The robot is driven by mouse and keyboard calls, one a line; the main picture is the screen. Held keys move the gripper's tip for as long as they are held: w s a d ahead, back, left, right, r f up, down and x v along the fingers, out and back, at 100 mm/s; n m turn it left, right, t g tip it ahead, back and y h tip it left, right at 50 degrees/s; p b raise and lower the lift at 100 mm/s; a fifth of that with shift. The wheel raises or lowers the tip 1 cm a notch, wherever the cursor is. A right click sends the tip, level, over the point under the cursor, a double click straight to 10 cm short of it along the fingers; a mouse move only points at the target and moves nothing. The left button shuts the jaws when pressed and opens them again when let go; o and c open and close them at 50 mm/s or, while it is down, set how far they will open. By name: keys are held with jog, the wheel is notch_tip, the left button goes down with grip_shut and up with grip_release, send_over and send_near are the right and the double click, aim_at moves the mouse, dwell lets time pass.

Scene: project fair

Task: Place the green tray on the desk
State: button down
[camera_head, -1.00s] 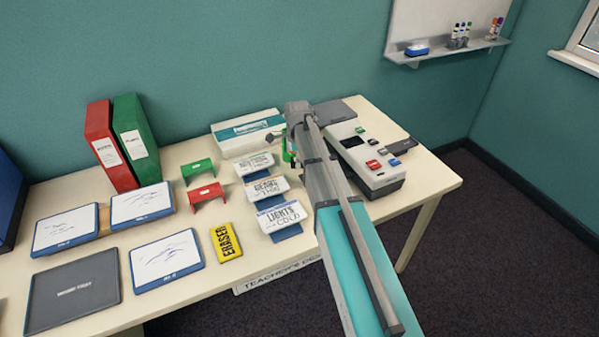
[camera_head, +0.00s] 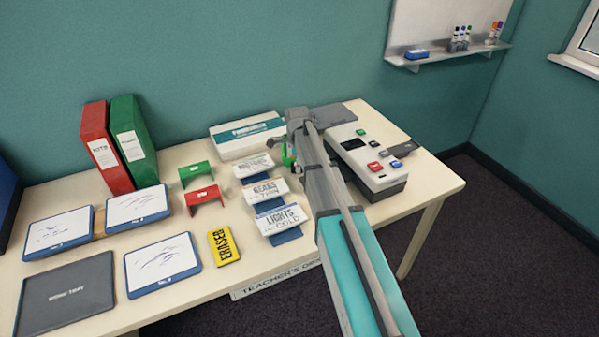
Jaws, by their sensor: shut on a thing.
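The pale desk (camera_head: 330,235) stands along the teal wall. My gripper (camera_head: 287,150) is over its back part, just right of the white box, at the end of my arm. It is shut on a small green thing (camera_head: 288,158). Only a narrow green edge shows, so I cannot tell its full shape or whether it touches the desk. A small green stand (camera_head: 196,172) sits apart on the desk to the left, behind a red one (camera_head: 206,195). My arm hides part of the desk's right half.
A white box (camera_head: 247,134), three lettered cards (camera_head: 270,190) and a grey console (camera_head: 368,165) surround the gripper closely.

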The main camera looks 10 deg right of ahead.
jog(key=shift+f+b, duration=0.95)
jog(key=shift+f, duration=0.3)
jog(key=shift+c, duration=2)
grip_release()
jog(key=shift+r, duration=0.2)
notch_tip(320, 180, up, 12)
jog(key=p, duration=1.2)
jog(key=shift+s+f, duration=0.1)
jog(key=shift+f, duration=0.05)
